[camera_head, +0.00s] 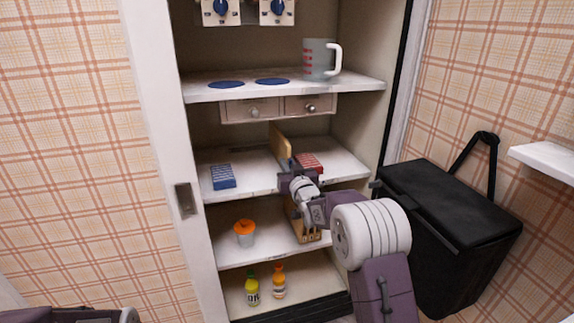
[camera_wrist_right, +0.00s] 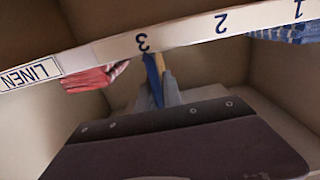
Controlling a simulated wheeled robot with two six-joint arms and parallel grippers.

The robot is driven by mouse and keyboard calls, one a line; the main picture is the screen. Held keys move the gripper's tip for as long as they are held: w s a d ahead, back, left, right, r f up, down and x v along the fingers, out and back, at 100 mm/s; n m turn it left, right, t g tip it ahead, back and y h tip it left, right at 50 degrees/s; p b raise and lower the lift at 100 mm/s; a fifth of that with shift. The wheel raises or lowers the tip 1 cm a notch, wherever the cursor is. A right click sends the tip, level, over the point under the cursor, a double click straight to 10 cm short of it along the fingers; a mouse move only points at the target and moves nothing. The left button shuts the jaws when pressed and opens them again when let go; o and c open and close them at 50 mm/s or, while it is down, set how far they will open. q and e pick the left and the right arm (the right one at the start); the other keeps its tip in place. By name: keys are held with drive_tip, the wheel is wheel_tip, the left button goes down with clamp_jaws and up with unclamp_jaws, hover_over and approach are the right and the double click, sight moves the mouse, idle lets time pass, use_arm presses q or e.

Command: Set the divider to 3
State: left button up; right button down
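The divider (camera_head: 281,142) is a thin upright tan board on the middle shelf (camera_head: 245,198), between a blue stack (camera_head: 222,176) and a red stack (camera_head: 308,162). My right gripper (camera_head: 291,181) is at its front edge and hides its lower part. In the right wrist view, which is upside down, the divider's blue front strip (camera_wrist_right: 152,80) lies between the finger ends, close by the "3" on the shelf edge (camera_wrist_right: 185,36). The fingers look shut on it, though contact is partly hidden. "1", "2" and a LINEN label also show there. My left gripper is out of view.
A mug (camera_head: 319,60) stands on the shelf above, over two small drawers (camera_head: 250,108). Below are an orange-topped cup (camera_head: 244,234), a wooden holder (camera_head: 309,234) under my wrist, and two bottles (camera_head: 252,290). A black bin (camera_head: 445,230) stands right of the cabinet.

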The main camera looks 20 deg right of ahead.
drive_tip(key=c, duration=1.5)
unclamp_jaws()
drive_tip(key=shift+d, duration=0.25)
drive_tip(key=shift+c, duration=0.2)
drive_tip(key=shift+d, duration=0.1)
drive_tip(key=shift+s, duration=0.1)
drive_tip(key=shift+s, duration=0.25)
drive_tip(key=s+p, duration=0.1)
drive_tip(key=s, duration=0.7)
drive_tip(key=shift+s, duration=0.25)
